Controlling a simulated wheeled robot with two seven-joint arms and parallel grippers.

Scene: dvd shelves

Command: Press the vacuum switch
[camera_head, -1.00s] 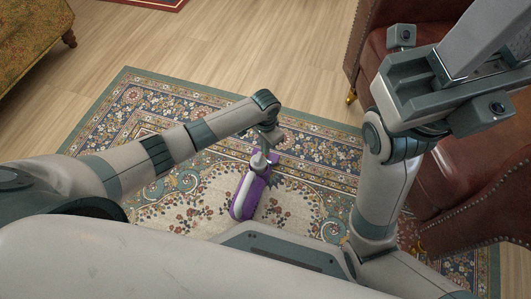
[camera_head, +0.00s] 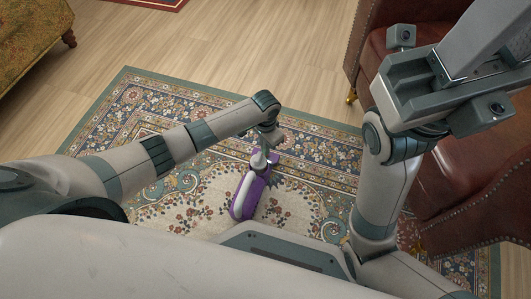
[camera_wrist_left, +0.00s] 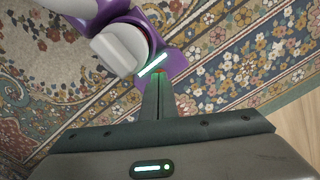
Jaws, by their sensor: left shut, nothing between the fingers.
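A purple and white vacuum (camera_head: 244,205) lies on the patterned rug in the head view, low in the middle. In the left wrist view its purple and pale body (camera_wrist_left: 118,45) fills the upper left, with a glowing whitish-green strip (camera_wrist_left: 152,65) at the end nearest my fingers. My left gripper (camera_head: 271,139) reaches in from the left, just beyond the vacuum's upper end. In the wrist view its fingers (camera_wrist_left: 158,82) are shut together and empty. Their tips are right by the strip; I cannot tell whether they touch. I cannot make out the right fingers.
The rug (camera_head: 160,100) covers the floor around the vacuum, with bare wooden floor (camera_head: 230,50) beyond. A brown leather chair (camera_head: 470,180) stands at the right, behind my raised right arm. A patterned seat (camera_head: 30,40) is at the far left.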

